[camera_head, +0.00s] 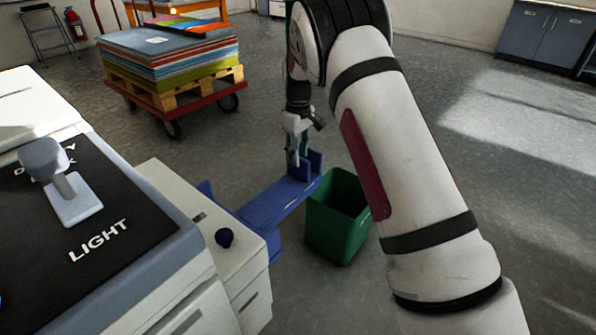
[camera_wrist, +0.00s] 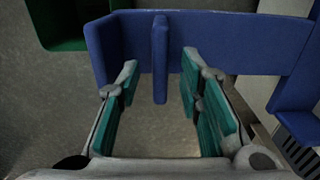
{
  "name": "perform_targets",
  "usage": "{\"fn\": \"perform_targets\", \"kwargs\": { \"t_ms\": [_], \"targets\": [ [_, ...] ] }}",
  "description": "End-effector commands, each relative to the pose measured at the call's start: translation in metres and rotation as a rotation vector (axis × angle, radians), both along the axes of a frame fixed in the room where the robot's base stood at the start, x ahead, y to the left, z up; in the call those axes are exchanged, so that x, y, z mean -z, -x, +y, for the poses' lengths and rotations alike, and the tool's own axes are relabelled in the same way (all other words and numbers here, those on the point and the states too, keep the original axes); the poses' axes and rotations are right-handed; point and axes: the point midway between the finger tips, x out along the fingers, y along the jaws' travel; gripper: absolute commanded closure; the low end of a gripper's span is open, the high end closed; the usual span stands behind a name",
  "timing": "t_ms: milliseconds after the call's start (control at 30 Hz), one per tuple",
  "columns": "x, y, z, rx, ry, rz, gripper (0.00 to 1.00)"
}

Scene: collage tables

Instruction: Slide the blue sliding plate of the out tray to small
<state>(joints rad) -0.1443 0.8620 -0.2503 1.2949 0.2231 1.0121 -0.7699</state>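The blue out tray (camera_head: 265,207) sticks out from the side of the white machine toward the middle of the floor. Upright blue parts (camera_head: 313,161) stand at its outer end. In the wrist view, a narrow upright blue plate (camera_wrist: 160,58), seemingly the sliding plate, stands out from a long blue wall (camera_wrist: 225,42). My gripper (camera_head: 293,160) is over the tray's outer end, pointing down. The wrist view shows its teal-padded fingers (camera_wrist: 160,75) spread apart, with the plate between the fingertips in the picture and gaps on both sides. I cannot tell whether the fingertips reach down past its edge.
A green bin (camera_head: 338,225) stands on the floor beside the tray's outer end. The machine (camera_head: 205,225) with a dark knob and a grey lever is at left. A red cart (camera_head: 175,103) with stacked sheets stands behind. Open floor lies around the bin.

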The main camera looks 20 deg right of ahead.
Motion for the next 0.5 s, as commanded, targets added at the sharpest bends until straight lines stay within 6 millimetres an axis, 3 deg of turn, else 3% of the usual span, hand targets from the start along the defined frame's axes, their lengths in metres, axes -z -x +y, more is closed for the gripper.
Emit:
{"fn": "perform_targets", "kwargs": {
  "t_ms": [33, 200, 500],
  "targets": [
    [0.013, 0.000, 0.000, 0.001, 0.000, 0.001, 0.67],
    [0.039, 0.000, 0.000, 0.001, 0.001, 0.001, 0.67],
    [0.056, 0.000, 0.000, 0.001, 0.000, 0.000, 0.67]
  ]
}}
